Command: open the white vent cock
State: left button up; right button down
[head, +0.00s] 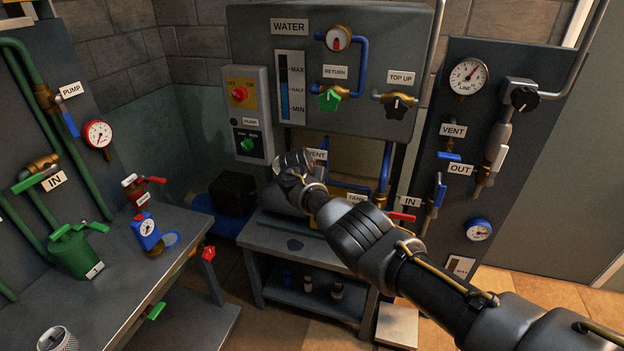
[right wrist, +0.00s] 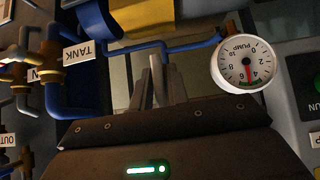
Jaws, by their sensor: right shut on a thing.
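My right arm comes in from the right in the head view. Its gripper (head: 296,163) is at the VENT label (head: 317,155) under the grey WATER panel. In the right wrist view, upside down, the fingers (right wrist: 160,83) are close together with a thin pale piece between them, apparently the handle of the white vent cock (right wrist: 157,78). The gripper is shut on it. The cock's body and exact angle are hidden by the fingers and hand. My left gripper is in neither view.
A white PUMP gauge (right wrist: 243,63) and a blue pipe (right wrist: 185,47) are close to the fingers. The TANK label (right wrist: 79,52) marks blue pipework beside them. A second VENT label (head: 453,130) is on the right panel, above a blue handle (head: 448,156). A green-piped bench (head: 170,270) stands left.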

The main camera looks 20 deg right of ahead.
jog(key=c, duration=1.5)
grip_release()
jog(key=shift+s+a+r+p, duration=0.25)
jog(key=shift+r+p, duration=0.15)
jog(key=shift+r, duration=0.1)
jog(key=p+v, duration=0.1)
jog(key=v, duration=0.8)
jog(key=shift+s+p, duration=0.2)
jog(key=shift+p, duration=0.1)
jog(key=shift+a+r, duration=0.1)
jog(key=shift+r, duration=0.05)
